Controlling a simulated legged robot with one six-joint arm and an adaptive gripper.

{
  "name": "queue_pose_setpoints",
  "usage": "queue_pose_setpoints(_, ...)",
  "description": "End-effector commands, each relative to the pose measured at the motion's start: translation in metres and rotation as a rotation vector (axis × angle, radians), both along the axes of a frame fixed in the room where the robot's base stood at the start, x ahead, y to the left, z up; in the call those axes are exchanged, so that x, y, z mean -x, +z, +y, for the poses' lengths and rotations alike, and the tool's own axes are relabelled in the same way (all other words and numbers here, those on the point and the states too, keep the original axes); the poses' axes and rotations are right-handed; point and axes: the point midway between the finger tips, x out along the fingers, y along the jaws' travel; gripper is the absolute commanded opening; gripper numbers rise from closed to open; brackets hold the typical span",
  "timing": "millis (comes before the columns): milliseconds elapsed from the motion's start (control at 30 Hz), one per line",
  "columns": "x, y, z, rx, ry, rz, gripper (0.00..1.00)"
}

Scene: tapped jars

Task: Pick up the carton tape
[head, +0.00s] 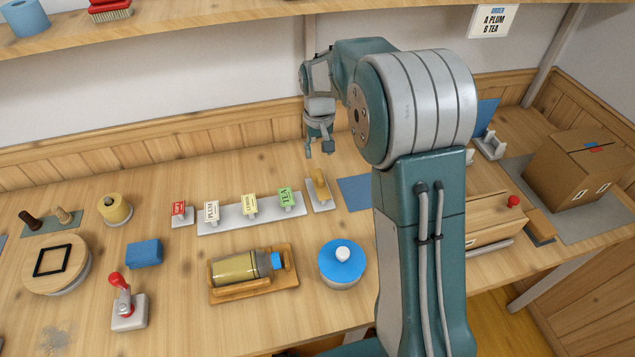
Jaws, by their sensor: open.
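I cannot tell for sure which thing is the carton tape. A yellow roll (117,209) stands on the table at the left, with a small knob on top. A cardboard carton (575,172) sits at the far right, with a small blue and red patch on top. A brown block-like thing (541,228) lies in front of it, partly unclear. My gripper (320,153) is open and empty, pointing down above the back of the table, behind the label cards and away from all of these. My arm hides part of the table at centre right.
A rack of label cards (249,213) stands mid-table. In front are a wooden tray (283,298) with a lying jar (234,268) and a blue-lidded pot (342,264). A red-knobbed stamp (127,305) and blue block (144,254) stand left. A shelf (210,22) runs above.

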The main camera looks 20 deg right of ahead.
Motion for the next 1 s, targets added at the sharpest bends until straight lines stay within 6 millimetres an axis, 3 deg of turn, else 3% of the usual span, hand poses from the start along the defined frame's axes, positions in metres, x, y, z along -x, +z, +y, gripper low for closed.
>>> queue_pose_setpoints(200, 0.001, -0.036, -0.002, -0.002, -0.001, 0.003, 0.57)
queue_pose_setpoints(433, 0.003, -0.056, 0.001, 0.0, -0.001, 0.003, 0.57)
queue_pose_setpoints(700, 0.006, -0.095, 0.004, -0.001, -0.002, 0.003, 0.57)
queue_pose_setpoints(1000, 0.005, -0.099, 0.003, -0.001, -0.001, -0.001, 0.57)
